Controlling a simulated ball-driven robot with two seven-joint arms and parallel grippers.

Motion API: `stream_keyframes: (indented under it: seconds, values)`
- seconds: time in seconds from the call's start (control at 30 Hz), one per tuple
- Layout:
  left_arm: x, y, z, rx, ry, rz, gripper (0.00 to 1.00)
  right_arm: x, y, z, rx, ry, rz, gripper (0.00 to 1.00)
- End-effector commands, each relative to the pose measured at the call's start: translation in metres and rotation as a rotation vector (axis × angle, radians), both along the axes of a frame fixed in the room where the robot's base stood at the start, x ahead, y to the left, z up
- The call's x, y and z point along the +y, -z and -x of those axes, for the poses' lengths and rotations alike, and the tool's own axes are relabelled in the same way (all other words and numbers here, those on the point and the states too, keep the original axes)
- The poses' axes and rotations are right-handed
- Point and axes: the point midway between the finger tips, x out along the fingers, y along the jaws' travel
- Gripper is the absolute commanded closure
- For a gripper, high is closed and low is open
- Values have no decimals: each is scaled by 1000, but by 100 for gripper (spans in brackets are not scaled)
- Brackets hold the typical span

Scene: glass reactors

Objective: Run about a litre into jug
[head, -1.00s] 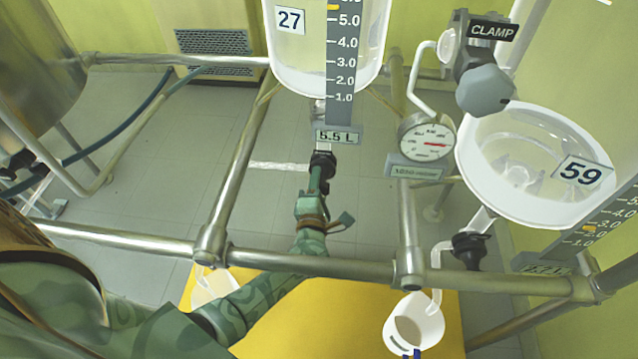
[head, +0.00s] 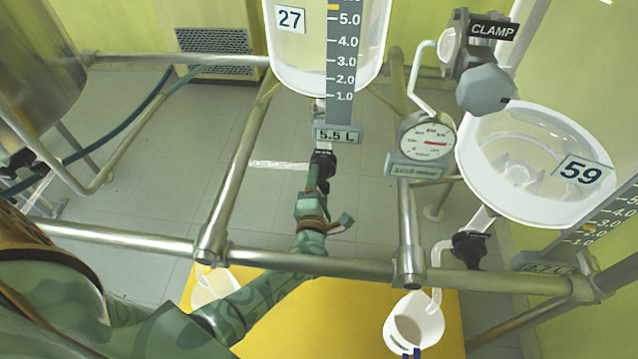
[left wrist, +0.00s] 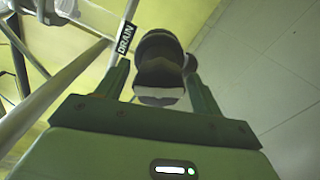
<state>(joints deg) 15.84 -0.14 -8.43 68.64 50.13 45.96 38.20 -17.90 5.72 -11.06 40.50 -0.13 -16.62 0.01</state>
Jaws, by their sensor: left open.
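Glass vessel 27 (head: 300,55) stands at top centre, with a level scale and a "5.5 L" plate. Its black drain valve (head: 322,160) hangs below. My left gripper (head: 320,178) is just under this valve. In the left wrist view my open left gripper (left wrist: 157,85) has a dark rounded knob (left wrist: 160,70) between its fingers, beside a "DRAIN" label (left wrist: 126,38). Whether the fingers touch it, I cannot tell. A white jug (head: 213,288) is partly behind my left arm. Another jug (head: 414,322) is below the outlet of vessel 59 (head: 520,190). My right gripper is not in view.
A gauge (head: 427,137) and a "CLAMP" knob (head: 485,90) are at right. A steel vessel (head: 40,60) is at far left.

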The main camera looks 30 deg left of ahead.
Motion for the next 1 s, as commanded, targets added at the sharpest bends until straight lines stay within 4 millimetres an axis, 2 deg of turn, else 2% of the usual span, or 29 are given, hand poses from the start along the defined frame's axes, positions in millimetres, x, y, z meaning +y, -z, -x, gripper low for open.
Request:
stream_keyframes:
  seconds: [0.17, 0.4, 0.6, 0.8, 1.0]
  values:
    - [-14, -4, 29, 0, 1, 2, 33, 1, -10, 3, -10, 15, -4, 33]
    - [-43, -4, 89, 1, 1, 3, 33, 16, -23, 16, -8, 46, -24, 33]
    - [-62, -2, 127, 2, 2, 1, 33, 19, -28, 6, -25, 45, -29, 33]
    - [-69, 0, 142, 1, 1, 2, 33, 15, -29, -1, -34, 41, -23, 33]
    - [-70, 0, 144, 1, 2, 1, 33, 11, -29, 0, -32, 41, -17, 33]
